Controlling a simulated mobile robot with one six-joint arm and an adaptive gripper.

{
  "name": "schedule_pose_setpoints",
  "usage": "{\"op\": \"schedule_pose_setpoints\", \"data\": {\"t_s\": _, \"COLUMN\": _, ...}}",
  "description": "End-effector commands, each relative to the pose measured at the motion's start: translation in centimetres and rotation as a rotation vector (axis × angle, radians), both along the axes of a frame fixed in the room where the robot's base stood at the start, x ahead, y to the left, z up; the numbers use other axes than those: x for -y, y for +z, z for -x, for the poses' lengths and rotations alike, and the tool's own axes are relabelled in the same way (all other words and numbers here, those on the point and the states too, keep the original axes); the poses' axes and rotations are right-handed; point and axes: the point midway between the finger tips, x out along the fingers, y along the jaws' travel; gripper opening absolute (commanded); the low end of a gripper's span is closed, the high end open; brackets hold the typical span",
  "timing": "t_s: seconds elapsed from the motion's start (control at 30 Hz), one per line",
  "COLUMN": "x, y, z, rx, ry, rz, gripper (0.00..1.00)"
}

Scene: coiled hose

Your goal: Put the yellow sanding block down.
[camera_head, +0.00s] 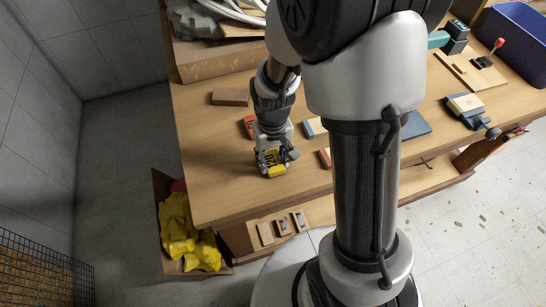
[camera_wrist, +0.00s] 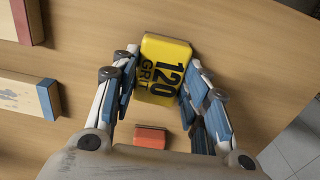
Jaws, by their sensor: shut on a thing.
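The yellow sanding block (camera_wrist: 163,68), marked "120 GRIT", sits between the fingers of my gripper (camera_wrist: 159,80) in the wrist view. Both fingers press on its sides. In the head view my gripper (camera_head: 272,163) points down over the near part of the wooden bench (camera_head: 225,190), with the yellow block (camera_head: 277,169) at its tip. The block is low over the bench top; I cannot tell whether it touches.
A red block (camera_head: 249,125) lies just behind my gripper and also shows in the wrist view (camera_wrist: 150,137). A brown block (camera_head: 230,97) lies farther back. A blue-ended block (camera_wrist: 28,94) is left in the wrist view. A cardboard box (camera_head: 162,190) with yellow cloths stands below the bench's left edge.

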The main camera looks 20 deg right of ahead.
Motion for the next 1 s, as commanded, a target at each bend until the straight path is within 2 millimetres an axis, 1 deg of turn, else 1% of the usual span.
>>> {"op": "schedule_pose_setpoints", "data": {"t_s": 0.1, "x": 0.0, "y": -0.4, "z": 0.0, "rx": 0.0, "ry": 0.0, "rz": 0.0, "gripper": 0.22}}
{"op": "schedule_pose_setpoints", "data": {"t_s": 0.13, "x": 0.0, "y": -0.4, "z": 0.0, "rx": 0.0, "ry": 0.0, "rz": 0.0, "gripper": 0.43}}
{"op": "schedule_pose_setpoints", "data": {"t_s": 0.4, "x": 0.0, "y": -0.3, "z": 0.0, "rx": 0.0, "ry": 0.0, "rz": 0.0, "gripper": 0.61}}
{"op": "schedule_pose_setpoints", "data": {"t_s": 0.77, "x": 0.0, "y": 0.0, "z": 0.0, "rx": 0.0, "ry": 0.0, "rz": 0.0, "gripper": 0.61}}
{"op": "schedule_pose_setpoints", "data": {"t_s": 0.87, "x": 0.0, "y": 1.0, "z": -0.1, "rx": 0.001, "ry": 0.0, "rz": 0.0, "gripper": 0.61}}
{"op": "schedule_pose_setpoints", "data": {"t_s": 1.0, "x": 0.0, "y": 3.8, "z": -0.1, "rx": 0.005, "ry": 0.0, "rz": 0.0, "gripper": 0.61}}
